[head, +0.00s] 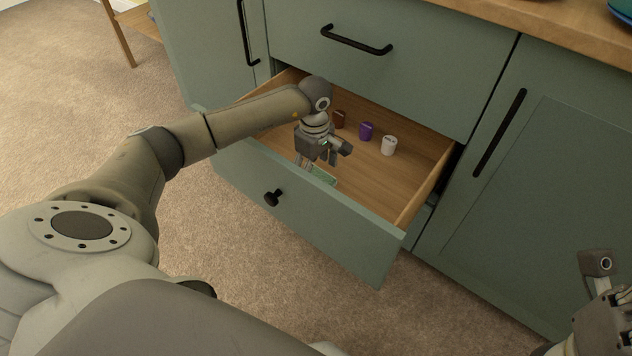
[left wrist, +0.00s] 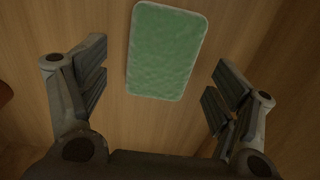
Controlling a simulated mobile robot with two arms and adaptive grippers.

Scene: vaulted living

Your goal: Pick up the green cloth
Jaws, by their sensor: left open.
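The green cloth (left wrist: 166,52) is a flat rounded rectangle with a pale edge, lying on the wooden drawer bottom in the left wrist view. In the head view a part of the cloth (head: 323,175) shows just behind the drawer front, below my left gripper. My left gripper (head: 318,162) is inside the open drawer, pointing down. In the left wrist view my left gripper (left wrist: 158,98) is open and empty, its fingers wide apart, with the cloth ahead between them and apart from both. My right gripper shows only partly at the lower right edge of the head view.
The drawer (head: 310,210) is pulled out from the green cabinet. A brown cup (head: 339,119), a purple cup (head: 366,131) and a white cup (head: 389,145) stand toward its back. The drawer's walls and front surround the gripper. Carpet lies in front.

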